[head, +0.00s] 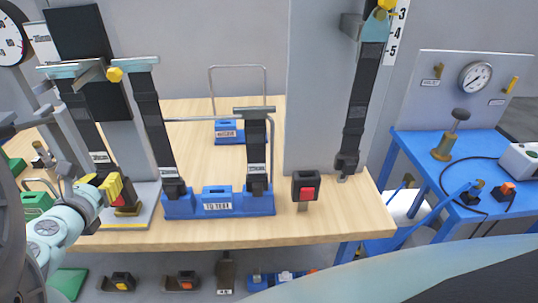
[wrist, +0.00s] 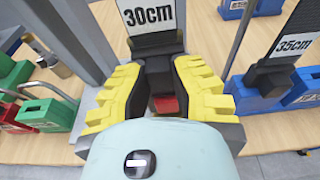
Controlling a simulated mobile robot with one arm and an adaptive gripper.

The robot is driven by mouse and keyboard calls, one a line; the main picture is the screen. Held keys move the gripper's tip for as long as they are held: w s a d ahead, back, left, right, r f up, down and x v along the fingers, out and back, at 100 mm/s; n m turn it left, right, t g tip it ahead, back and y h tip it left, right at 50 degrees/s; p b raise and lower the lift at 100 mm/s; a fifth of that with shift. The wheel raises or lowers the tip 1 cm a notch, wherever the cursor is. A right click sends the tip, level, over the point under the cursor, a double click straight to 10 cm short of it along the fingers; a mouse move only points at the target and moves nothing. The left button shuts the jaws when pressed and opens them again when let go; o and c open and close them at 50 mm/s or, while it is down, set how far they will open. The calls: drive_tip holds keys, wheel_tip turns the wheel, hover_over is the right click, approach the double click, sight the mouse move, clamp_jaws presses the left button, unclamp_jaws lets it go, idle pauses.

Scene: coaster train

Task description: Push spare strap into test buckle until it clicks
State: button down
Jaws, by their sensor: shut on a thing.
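The strap marked 30cm (wrist: 152,18) is black and hangs upright in the wrist view. It also shows at the left of the head view (head: 82,125), hanging from a grey bracket. My gripper (head: 115,190), with yellow ribbed fingers, is shut on the dark lower end of this strap, between the fingers in the wrist view (wrist: 158,68). A red part (wrist: 166,106), perhaps the test buckle's button, shows just below the strap end. The fingers and my wrist hide most of what is under it. I cannot tell whether strap and buckle touch.
A red-button buckle (head: 305,187) stands farther right, near a strap on a grey panel (head: 315,90). Bare wooden tabletop (head: 330,215) lies along the front. A blue table (head: 470,160) stands at right.

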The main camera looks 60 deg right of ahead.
sight(103, 181)
drive_tip(key=c, duration=0.9)
unclamp_jaws()
drive_tip(key=shift+v, duration=2)
drive_tip(key=v, duration=0.8)
